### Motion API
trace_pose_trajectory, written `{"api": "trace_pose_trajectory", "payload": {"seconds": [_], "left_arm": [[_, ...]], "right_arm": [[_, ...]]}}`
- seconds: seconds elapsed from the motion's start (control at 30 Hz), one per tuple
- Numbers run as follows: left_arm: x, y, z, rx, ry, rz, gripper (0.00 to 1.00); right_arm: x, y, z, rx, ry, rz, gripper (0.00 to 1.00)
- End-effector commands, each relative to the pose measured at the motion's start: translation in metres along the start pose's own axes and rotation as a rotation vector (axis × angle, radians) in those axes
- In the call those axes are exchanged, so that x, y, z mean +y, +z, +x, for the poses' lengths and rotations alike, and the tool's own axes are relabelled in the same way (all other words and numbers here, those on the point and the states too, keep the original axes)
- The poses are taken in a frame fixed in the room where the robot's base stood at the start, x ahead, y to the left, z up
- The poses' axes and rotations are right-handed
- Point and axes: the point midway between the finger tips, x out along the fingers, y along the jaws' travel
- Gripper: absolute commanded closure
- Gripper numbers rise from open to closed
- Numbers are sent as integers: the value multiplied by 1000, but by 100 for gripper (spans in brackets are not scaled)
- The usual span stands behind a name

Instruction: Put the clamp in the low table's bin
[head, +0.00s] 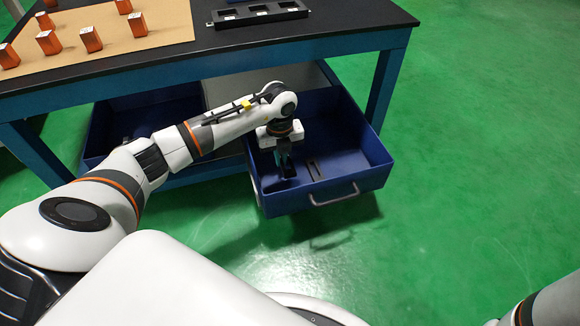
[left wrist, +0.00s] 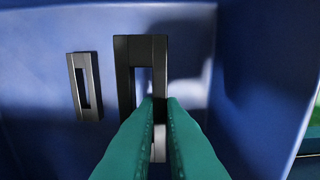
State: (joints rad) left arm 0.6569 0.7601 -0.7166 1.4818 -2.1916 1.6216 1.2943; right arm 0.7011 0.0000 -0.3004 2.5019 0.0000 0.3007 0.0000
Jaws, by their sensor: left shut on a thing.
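My left gripper (head: 285,168) reaches down into a blue pulled-out drawer (head: 345,188) under the table. Its teal fingers (left wrist: 158,115) are shut on a dark rectangular frame with an open middle, which I take for the clamp (left wrist: 124,75). The fingers hide part of it. The frame is close above the drawer floor; I cannot tell whether it touches. A second, similar dark frame (left wrist: 84,86) lies on the drawer floor beside it; it also shows in the head view (head: 315,170). My right gripper is not in view.
A black-topped table (head: 345,20) stands above the drawer. It bears a tan mat (head: 110,35) with several orange blocks and a black slotted tray (head: 258,14). Another blue bin (head: 100,130) is under the table at left. The drawer's handle (head: 335,195) faces me. Green floor is clear at right.

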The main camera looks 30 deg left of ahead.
Motion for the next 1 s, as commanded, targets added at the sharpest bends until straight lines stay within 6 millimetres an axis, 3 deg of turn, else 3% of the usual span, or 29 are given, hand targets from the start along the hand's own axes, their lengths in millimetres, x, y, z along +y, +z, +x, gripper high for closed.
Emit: {"api": "trace_pose_trajectory", "payload": {"seconds": [0.03,0.07,0.27,0.43,0.87,0.9,1.0], "left_arm": [[0,0,20,-1,0,1,100],[0,0,25,-1,1,1,100],[1,0,42,0,3,3,100],[1,0,68,0,3,3,100],[0,0,72,0,2,3,100],[0,0,72,0,1,4,85],[0,0,72,0,1,4,70]], "right_arm": [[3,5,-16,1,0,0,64],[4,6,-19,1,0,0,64],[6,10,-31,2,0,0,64],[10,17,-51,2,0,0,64],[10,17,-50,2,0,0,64],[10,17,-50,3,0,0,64],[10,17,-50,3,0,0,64]]}}
